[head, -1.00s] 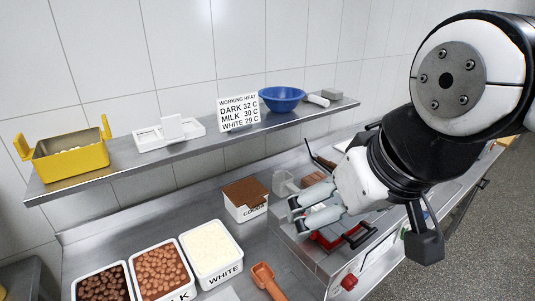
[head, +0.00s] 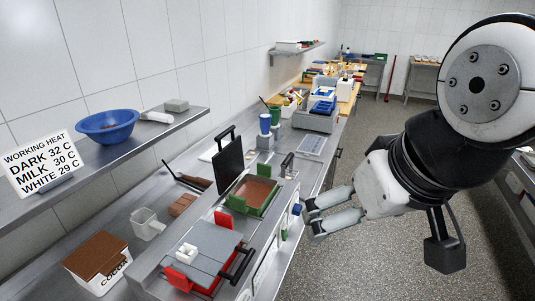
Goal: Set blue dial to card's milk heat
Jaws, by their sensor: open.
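The white card (head: 42,163) stands at the left on the shelf and reads "WORKING HEAT, DARK 32 C, MILK 30 C, WHITE 29 C". A small blue round part, which looks like the blue dial (head: 297,209), shows on the front face of the bench units. Its pointer and scale are too small to read. My gripper (head: 312,217) is open and empty, with its fingers pointing left toward the front of the units. Its fingertips appear just right of the blue dial; I cannot tell whether they touch it.
A grey unit with red clamps (head: 205,262) and a green-framed unit with brown contents (head: 257,194) stand on the bench. A dark upright lid (head: 228,168) rises behind. A cocoa box (head: 98,262) and blue bowl (head: 107,126) are at left. The floor at right is open.

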